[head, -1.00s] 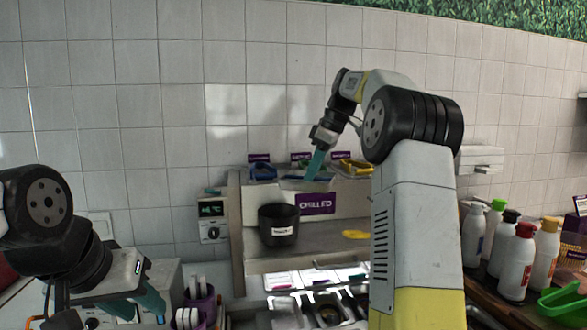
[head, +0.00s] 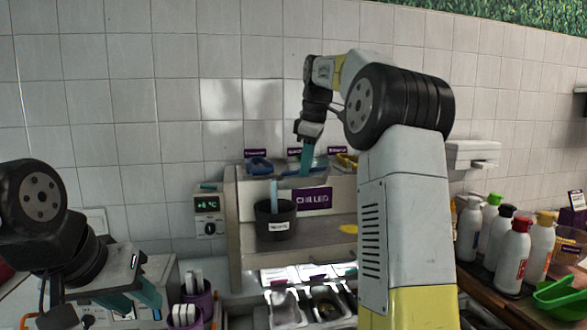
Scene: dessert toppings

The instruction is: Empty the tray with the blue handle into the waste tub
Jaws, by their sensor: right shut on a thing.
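The black waste tub (head: 278,230) with a white label stands on the counter beside the purple CHILLED sign. A pale teal upright strip (head: 274,192) shows at its mouth; I cannot tell what it is. My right gripper (head: 305,164) points down behind and right of the tub, with its teal fingers shut on a tray with a blue handle (head: 296,173). The grip and the tray's contents are mostly hidden. A dark blue piece (head: 259,165) shows on the raised shelf to the left. My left gripper (head: 138,302) hangs low at the left, its jaws unclear.
A yellow-handled tray (head: 346,160) is at the shelf's right end. Topping pans (head: 288,308) lie in front, below the tub.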

